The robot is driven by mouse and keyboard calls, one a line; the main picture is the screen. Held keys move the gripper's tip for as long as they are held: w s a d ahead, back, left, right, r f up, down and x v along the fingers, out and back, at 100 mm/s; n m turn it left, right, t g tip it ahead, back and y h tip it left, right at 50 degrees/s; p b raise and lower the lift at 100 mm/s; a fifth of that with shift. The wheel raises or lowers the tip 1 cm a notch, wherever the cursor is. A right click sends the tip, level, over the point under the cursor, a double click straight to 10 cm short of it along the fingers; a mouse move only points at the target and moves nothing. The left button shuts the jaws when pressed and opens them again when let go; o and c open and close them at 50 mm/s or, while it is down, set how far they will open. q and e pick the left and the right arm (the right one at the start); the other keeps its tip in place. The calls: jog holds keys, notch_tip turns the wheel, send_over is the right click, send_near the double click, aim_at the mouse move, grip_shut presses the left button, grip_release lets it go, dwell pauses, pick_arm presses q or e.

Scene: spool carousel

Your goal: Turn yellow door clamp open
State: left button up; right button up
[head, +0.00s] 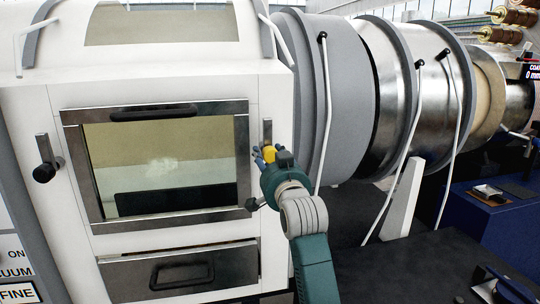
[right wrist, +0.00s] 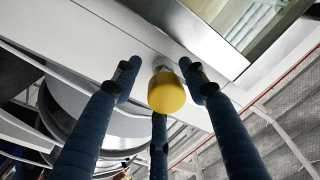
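The yellow door clamp (head: 269,153) is a yellow knob on a grey upright plate, to the right of the door window on the white chamber. My right gripper (head: 262,157) is at this knob, coming from the lower right. In the right wrist view, the yellow knob (right wrist: 166,93) sits between the three dark blue fingers of the gripper (right wrist: 160,84). The fingers are spread around it, with gaps visible on both sides; contact with the lower finger cannot be told. The door (head: 158,165), a metal-framed window, appears closed. My left gripper is not in view.
A black-knobbed clamp (head: 45,170) is on the left of the door. A black knob (head: 251,204) is below the yellow one. A drawer front (head: 180,273) lies under the door. Large metal cylinders (head: 385,90) with white bars stand to the right, close to my right arm.

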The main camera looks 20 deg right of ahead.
jog(key=shift+s+r, duration=0.1)
jog(key=shift+r, duration=0.15)
jog(key=s+a, duration=0.1)
jog(key=s, duration=1)
jog(key=shift+s+f, duration=0.35)
jog(key=shift+f, duration=0.1)
